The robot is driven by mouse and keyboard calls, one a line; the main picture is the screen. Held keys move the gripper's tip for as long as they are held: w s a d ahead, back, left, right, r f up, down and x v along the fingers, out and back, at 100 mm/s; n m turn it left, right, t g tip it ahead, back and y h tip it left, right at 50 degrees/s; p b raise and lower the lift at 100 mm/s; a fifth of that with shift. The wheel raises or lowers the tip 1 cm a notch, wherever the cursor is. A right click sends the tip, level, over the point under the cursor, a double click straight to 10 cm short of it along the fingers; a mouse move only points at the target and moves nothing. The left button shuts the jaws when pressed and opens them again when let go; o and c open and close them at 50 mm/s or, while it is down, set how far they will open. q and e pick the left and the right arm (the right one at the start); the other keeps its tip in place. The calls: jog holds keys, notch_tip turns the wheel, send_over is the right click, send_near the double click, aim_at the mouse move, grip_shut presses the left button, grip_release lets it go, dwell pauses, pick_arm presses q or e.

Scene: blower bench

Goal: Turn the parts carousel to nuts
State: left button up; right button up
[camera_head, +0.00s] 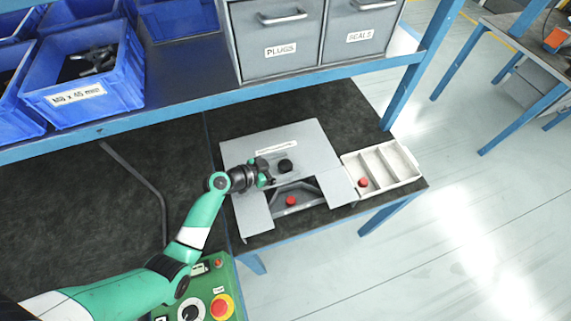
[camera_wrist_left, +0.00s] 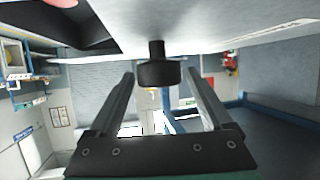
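The parts carousel is a grey housing (camera_head: 305,145) on the dark bench, with a small unreadable label on top. A black knob (camera_head: 285,166) stands on its top plate. An opening at its front shows dark divider walls and a red piece (camera_head: 291,200). My left gripper (camera_head: 268,171) is just left of the knob. In the left wrist view the knob (camera_wrist_left: 160,73) shows between the two spread fingers, near their tips, with a gap on each side. The gripper is open and holds nothing. My right gripper is not in view.
A pale tray with compartments (camera_head: 402,152) stands right of the carousel, with a red piece (camera_head: 363,183) in it. A shelf with blue bins (camera_head: 90,95) and grey drawers (camera_head: 275,65) overhangs the back. A green control box (camera_head: 210,285) with a red button is at the front.

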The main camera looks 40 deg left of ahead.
pick_arm(q)
grip_shut()
dwell(0.5)
